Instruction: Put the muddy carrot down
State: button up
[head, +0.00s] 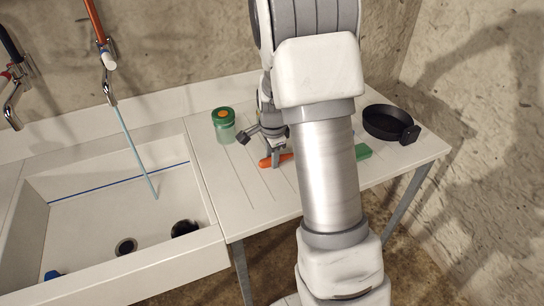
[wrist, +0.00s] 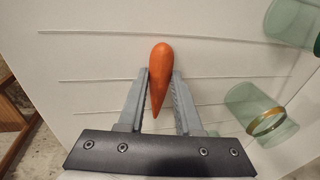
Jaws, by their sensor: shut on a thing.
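The carrot (wrist: 159,72) is orange and tapered, with no clear mud visible on it. In the wrist view my gripper (wrist: 163,80) is shut on it, one finger on each side, with the thick end beyond the fingertips and the thin end toward the palm. In the head view the carrot (head: 266,162) shows at the left of my gripper (head: 275,157), low over the white ribbed drainboard (head: 262,197). I cannot tell whether it touches the board. My arm hides part of the board and gripper.
A green-lidded glass jar (head: 224,127) stands left of my gripper. Another glass jar (wrist: 262,112) shows in the wrist view. A green block (head: 362,152) and a black pan (head: 385,123) are on the right. The sink (head: 110,225), with water running, is left. The board's front is clear.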

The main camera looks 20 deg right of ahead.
jog(key=shift+s+a+f+b, duration=0.1)
jog(key=shift+s+f+b, duration=0.15)
jog(key=shift+f+b, duration=0.35)
jog(key=o, duration=0.7)
jog(key=shift+f, duration=0.15)
jog(key=shift+r+p, duration=0.45)
jog(key=d+p+v, duration=0.1)
jog(key=p+v, duration=0.1)
jog(key=v, duration=1.1)
jog(key=s+a+r+n+t, duration=0.1)
jog(key=s+a+r+n, duration=0.2)
jog(key=s+n, duration=0.3)
jog(key=s+a+r+n+t, duration=0.1)
jog(key=s+a+r+n, duration=0.3)
jog(key=s, duration=0.4)
jog(key=s+a+r+n+t, duration=0.1)
jog(key=s+a+r+n, duration=0.3)
jog(key=s+n, duration=0.3)
jog(key=shift+s+a+n+y, duration=0.4)
jog(key=shift+a+n, duration=0.1)
